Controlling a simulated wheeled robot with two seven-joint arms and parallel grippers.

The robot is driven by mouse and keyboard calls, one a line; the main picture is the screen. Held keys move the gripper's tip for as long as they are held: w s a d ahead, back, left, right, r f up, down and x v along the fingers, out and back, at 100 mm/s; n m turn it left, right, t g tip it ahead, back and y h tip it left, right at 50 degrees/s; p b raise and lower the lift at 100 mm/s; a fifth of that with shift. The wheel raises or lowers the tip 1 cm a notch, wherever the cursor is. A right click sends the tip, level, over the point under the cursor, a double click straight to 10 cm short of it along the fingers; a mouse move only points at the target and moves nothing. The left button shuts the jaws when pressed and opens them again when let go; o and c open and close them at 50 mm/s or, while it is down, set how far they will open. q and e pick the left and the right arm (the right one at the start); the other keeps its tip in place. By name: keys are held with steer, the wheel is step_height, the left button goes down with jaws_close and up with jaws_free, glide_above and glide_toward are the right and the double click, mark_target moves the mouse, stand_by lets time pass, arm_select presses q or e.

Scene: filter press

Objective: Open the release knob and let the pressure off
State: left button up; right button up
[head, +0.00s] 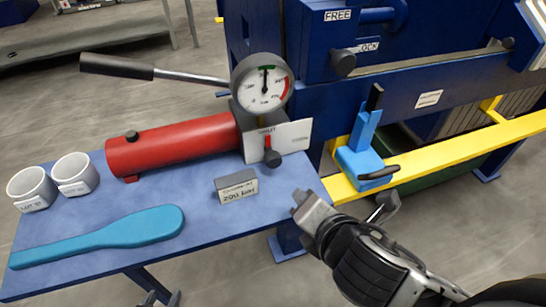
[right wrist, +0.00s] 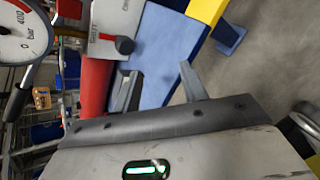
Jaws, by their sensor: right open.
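The release knob (head: 272,157) is a short red lever with a dark ball end, hanging downward on a pale plate (head: 292,136) at the end of the red pump cylinder (head: 180,145). It also shows at the top of the right wrist view (right wrist: 123,45). The pressure gauge (head: 262,83) above it has its needle pointing up, at a green mark. My right gripper (head: 346,201) is open and empty, right of and below the knob, apart from it, by the bench's right edge. Its two fingers also show in the right wrist view (right wrist: 160,88). My left gripper is not in view.
On the blue bench (head: 215,238) are a grey "200 bar" block (head: 237,187), two white cups (head: 74,174) and a blue paddle (head: 120,238). The pump handle (head: 118,66) juts left. A blue bracket (head: 362,155) stands on the yellow rail (head: 450,152) to the right.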

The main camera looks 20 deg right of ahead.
mark_target(275, 161)
steer(key=w+f+n+t, duration=0.1)
steer(key=w+n, duration=0.2)
steer(key=w, duration=0.2)
steer(key=w+a+f+n+t, duration=0.1)
steer(key=w+n, duration=0.3)
steer(key=w, duration=0.1)
steer(key=w+a+f+n+t+y+b, duration=0.1)
steer(key=w+n, duration=0.3)
steer(key=w, duration=0.1)
steer(key=shift+w+a, duration=0.15)
steer(key=shift+a, duration=0.05)
steer(key=shift+c, duration=0.3)
steer(key=c, duration=0.6)
